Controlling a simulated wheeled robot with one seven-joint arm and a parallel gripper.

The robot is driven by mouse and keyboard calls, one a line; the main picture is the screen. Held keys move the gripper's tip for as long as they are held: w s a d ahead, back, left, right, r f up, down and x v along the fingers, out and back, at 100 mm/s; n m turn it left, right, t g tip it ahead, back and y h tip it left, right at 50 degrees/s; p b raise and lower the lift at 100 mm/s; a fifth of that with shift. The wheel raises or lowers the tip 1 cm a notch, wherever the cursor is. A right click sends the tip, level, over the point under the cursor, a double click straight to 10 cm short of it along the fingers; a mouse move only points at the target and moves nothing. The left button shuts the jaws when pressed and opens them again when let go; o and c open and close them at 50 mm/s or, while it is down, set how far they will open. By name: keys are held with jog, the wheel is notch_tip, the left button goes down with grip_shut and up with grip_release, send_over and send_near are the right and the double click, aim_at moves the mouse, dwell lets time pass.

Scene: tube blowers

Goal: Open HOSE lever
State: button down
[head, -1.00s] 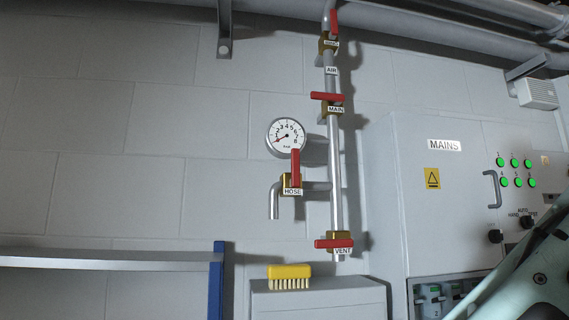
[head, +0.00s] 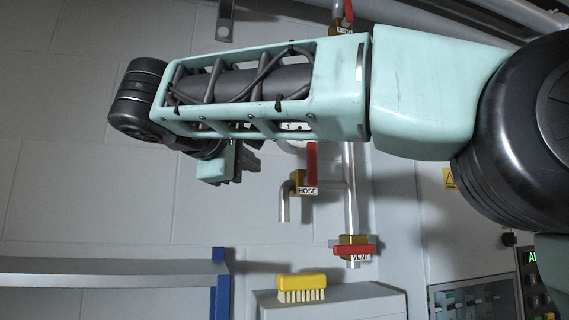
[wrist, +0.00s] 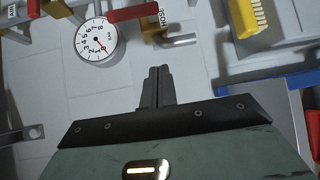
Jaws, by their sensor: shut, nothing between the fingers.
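The HOSE lever (head: 311,165) is a red handle standing upright on a brass valve (head: 298,183) in the head view, crosswise to its short horizontal pipe. A bent silver spout (head: 284,203) hangs at the valve's left. In the wrist view the HOSE lever (wrist: 134,13) lies near the top edge, beside its HOSE label (wrist: 162,15). My gripper (head: 255,164) is left of the lever in the head view, apart from it. In the wrist view my gripper (wrist: 160,71) has its fingers together and empty, pointing below the lever and valve.
The red VENT lever (head: 352,251) lies horizontal below. The pressure gauge (wrist: 97,39) is close to the HOSE lever. My arm hides most of the gauge and the MAIN lever in the head view. A yellow brush (head: 302,281) rests on a grey box; a shelf (head: 110,266) is left.

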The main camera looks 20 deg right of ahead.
jog(key=shift+m+h, duration=0.8)
jog(key=shift+h, duration=0.1)
jog(key=r, duration=0.2)
jog(key=s+r, duration=0.1)
jog(key=r, duration=0.1)
jog(key=shift+a+r, duration=0.1)
jog(key=shift+r, duration=0.05)
jog(key=shift+w, duration=0.1)
jog(key=p, duration=0.5)
send_near(310, 165)
jog(key=w+d+r, duration=0.2)
jog(key=w+d, duration=0.2)
jog(key=w, duration=0.2)
jog(key=shift+r, duration=0.15)
